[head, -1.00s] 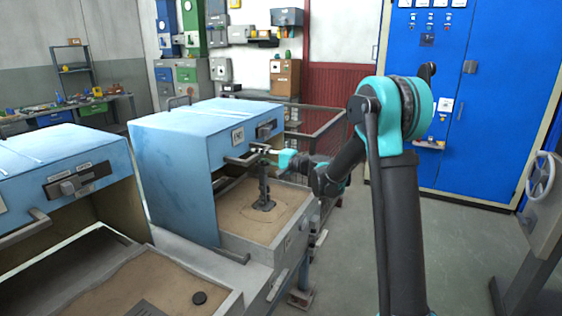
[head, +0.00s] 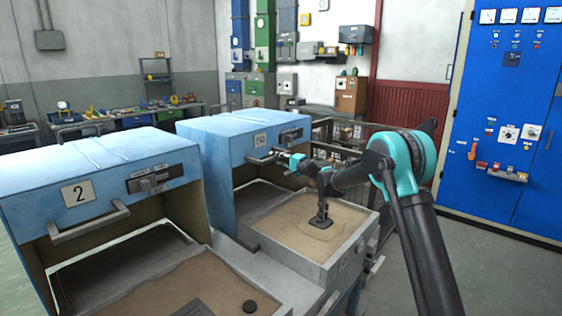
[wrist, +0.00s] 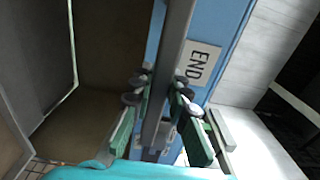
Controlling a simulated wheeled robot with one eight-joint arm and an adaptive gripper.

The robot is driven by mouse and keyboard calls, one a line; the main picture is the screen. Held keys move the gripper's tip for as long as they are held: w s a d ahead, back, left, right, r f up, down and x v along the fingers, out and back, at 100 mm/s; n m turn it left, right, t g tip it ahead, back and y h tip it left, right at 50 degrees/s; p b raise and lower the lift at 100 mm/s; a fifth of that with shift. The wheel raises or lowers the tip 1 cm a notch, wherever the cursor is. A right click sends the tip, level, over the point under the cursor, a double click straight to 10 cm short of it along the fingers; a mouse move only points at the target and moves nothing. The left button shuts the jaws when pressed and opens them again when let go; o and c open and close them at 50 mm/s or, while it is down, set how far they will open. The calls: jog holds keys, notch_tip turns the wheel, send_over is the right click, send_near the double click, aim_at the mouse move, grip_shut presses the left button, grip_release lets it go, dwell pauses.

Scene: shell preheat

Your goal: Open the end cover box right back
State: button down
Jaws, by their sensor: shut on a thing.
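The end cover box is a light blue box cover (head: 215,150) behind the numbered box, over the far sand tray. Its front side is open underneath, and sand shows in front of it. My gripper (head: 276,157) is at the bar handle on its front face. In the wrist view, my gripper's green fingers (wrist: 160,115) lie on both sides of the grey handle bar (wrist: 168,75) and are shut on it. The label END (wrist: 199,63) on the blue face is beside the bar. The cover's back is hidden in both views.
A blue box marked 2 (head: 100,178) stands at the near left over its own sand tray (head: 190,285). A dark upright part (head: 322,208) stands in the far tray's sand (head: 290,225), below my arm. A blue cabinet (head: 510,130) stands at the right; grey floor is clear before it.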

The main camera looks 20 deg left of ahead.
dwell(0.3)
jog(key=c, duration=1.4)
grip_release()
jog(key=shift+c, duration=0.2)
jog(key=v, duration=1.2)
jog(key=shift+f, duration=0.1)
jog(key=s+d+f+n+g+h, duration=0.1)
jog(key=s+d+f+h, duration=0.4)
jog(key=s+d, duration=0.9)
jog(key=s+d+f+n+h, duration=0.2)
jog(key=s+d+f+h, duration=0.4)
jog(key=s+d, duration=0.8)
jog(key=s+d+f+n+g+h, duration=0.1)
jog(key=s+d+f+h, duration=0.4)
jog(key=s+d+f, duration=0.5)
jog(key=s+d, duration=0.4)
jog(key=d, duration=0.5)
jog(key=shift+s+f+g+h, duration=0.2)
jog(key=shift+f+g+h, duration=0.05)
jog(key=shift+g+h, duration=0.05)
